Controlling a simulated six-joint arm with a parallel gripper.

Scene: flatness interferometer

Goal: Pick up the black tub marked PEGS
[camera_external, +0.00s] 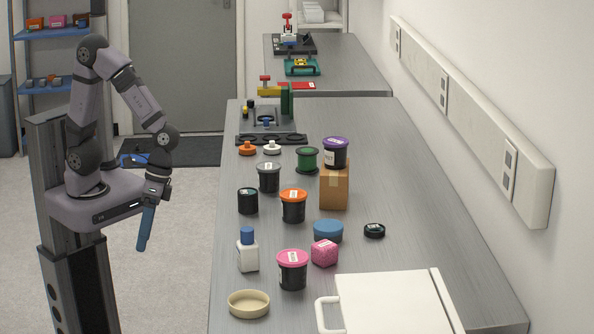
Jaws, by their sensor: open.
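Several black tubs stand on the grey bench: one with a grey lid (269,178), one with an orange lid (293,206), one with a pink lid (292,270) and one with a purple lid (335,154) on top of a cardboard box. A smaller all-black jar (248,201) stands left of the orange-lidded tub. The lettering is too small to read, so I cannot tell which is marked PEGS. My gripper (143,246) is open and empty, its blue fingers pointing down beyond the bench's left edge, apart from all the tubs.
The cardboard box (334,187), green spool (307,160), blue round tub (328,231), pink block (324,253), white bottle (248,257) and cream dish (249,304) crowd the tubs. A white lidded case (390,304) is at the front. The bench's right side is mostly clear.

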